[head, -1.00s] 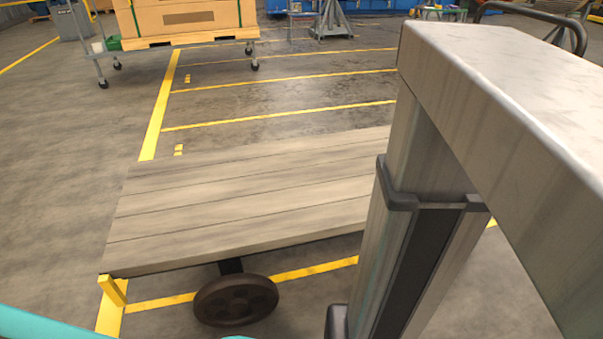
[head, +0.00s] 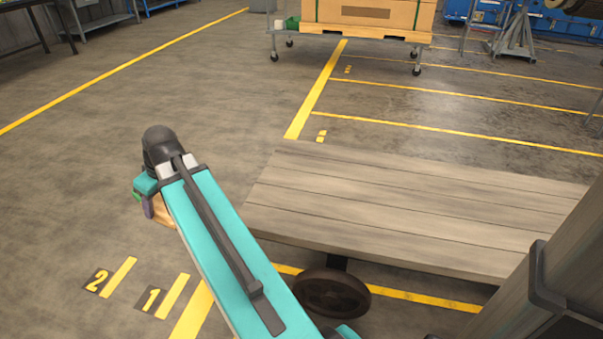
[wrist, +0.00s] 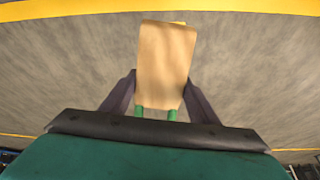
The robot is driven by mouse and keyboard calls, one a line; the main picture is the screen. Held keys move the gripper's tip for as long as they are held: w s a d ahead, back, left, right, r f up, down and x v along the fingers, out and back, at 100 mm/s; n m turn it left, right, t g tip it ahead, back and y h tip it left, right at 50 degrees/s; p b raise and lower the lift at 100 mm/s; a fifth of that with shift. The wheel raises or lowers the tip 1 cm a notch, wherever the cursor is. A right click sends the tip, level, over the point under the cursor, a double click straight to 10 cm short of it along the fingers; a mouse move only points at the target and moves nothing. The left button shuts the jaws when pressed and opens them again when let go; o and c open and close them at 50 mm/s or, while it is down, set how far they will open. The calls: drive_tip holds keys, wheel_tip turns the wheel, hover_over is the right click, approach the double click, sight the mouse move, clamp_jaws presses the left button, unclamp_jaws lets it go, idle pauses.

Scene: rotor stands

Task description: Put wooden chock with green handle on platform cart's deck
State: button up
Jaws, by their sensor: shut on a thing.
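The wooden chock (wrist: 166,62) is held in my gripper (wrist: 160,103), which is shut on it. Parts of its green handle (wrist: 172,114) show between the two dark fingers in the wrist view. In the head view, my gripper (head: 147,205) is at the end of my teal arm, and a bit of the chock (head: 165,214) shows below it. The chock is over open floor, left of the platform cart's deck (head: 400,205) and apart from it. The deck is flat grey planks, and its visible part is bare. A dark wheel (head: 332,292) shows under the deck.
A wheeled trolley with a large box (head: 370,15) stands at the back. Yellow lines (head: 315,90) and the floor markings 1 and 2 (head: 98,281) lie on the concrete. A grey post (head: 560,270) stands over the deck's right part. The floor left of the deck is clear.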

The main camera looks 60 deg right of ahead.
drive_tip(key=s+d+f+p, duration=0.4)
drive_tip(key=s+d, duration=0.4)
drive_tip(key=s, duration=0.1)
drive_tip(key=s+d+f+n+p, duration=0.1)
drive_tip(key=s+d+f+p, duration=0.2)
drive_tip(key=s+d, duration=0.5)
drive_tip(key=s+d+f+p, duration=0.4)
drive_tip(key=s+d, duration=0.4)
drive_tip(key=s, duration=0.2)
drive_tip(key=shift+s+d+f+n+y+p, duration=0.3)
drive_tip(key=shift+d+f+n+y+p, duration=0.1)
drive_tip(key=shift+p, duration=0.2)
approach(295, 202)
drive_tip(key=shift+w+a, duration=0.2)
drive_tip(key=shift+w, duration=0.25)
drive_tip(key=shift+w+a, duration=0.2)
drive_tip(key=shift+w, duration=0.25)
drive_tip(key=shift+f, duration=0.1)
drive_tip(key=shift+f+b, duration=0.35)
drive_tip(key=shift+f, duration=1.35)
drive_tip(key=shift+f, duration=0.15)
